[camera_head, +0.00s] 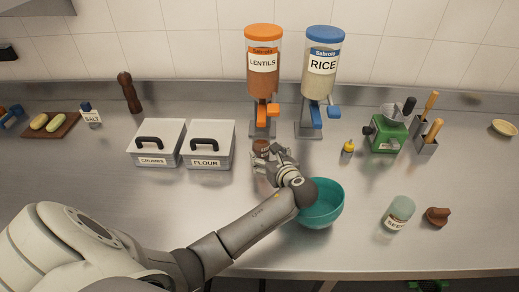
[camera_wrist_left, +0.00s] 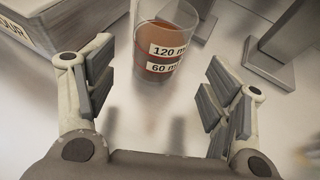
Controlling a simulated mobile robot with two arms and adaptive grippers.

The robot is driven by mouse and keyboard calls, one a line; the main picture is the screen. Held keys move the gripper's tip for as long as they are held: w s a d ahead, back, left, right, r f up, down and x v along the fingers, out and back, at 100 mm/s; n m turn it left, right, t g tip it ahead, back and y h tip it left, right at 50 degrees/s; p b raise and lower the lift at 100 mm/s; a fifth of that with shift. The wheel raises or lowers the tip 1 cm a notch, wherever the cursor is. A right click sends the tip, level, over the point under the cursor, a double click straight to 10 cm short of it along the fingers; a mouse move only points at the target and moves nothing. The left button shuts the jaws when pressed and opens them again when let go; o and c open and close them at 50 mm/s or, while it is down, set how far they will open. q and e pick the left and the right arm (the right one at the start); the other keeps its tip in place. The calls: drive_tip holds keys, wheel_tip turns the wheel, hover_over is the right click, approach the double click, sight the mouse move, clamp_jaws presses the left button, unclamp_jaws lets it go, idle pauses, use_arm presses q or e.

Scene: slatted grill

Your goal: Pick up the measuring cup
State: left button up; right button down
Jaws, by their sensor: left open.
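The measuring cup (camera_wrist_left: 166,32) is a clear cup with reddish-brown contents and 120 and 60 marks. In the left wrist view it stands upright just ahead of my left gripper (camera_wrist_left: 158,88), lined up with the gap between its fingers. The fingers are spread on either side, with no visible contact. In the head view the cup (camera_head: 261,146) stands below the lentils dispenser (camera_head: 262,75), and its lower part is hidden behind my left gripper (camera_head: 268,162). My right gripper is not in view.
The flour box (camera_head: 209,156) stands close left of the cup. The rice dispenser (camera_head: 322,75) stands at the back. A teal bowl (camera_head: 325,214) sits right beside my left wrist.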

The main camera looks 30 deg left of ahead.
sight(264, 152)
use_arm(q)
drive_tip(key=shift+w+a+f, duration=0.25)
drive_tip(key=shift+w+a, duration=0.05)
drive_tip(key=shift+w, duration=0.05)
drive_tip(key=p+x, duration=0.1)
drive_tip(key=x, duration=0.3)
drive_tip(key=shift+a+r, duration=0.1)
drive_tip(key=shift+a, duration=0.3)
drive_tip(key=shift+w+a, duration=0.15)
drive_tip(key=shift+w, duration=0.05)
drive_tip(key=c, duration=1.1)
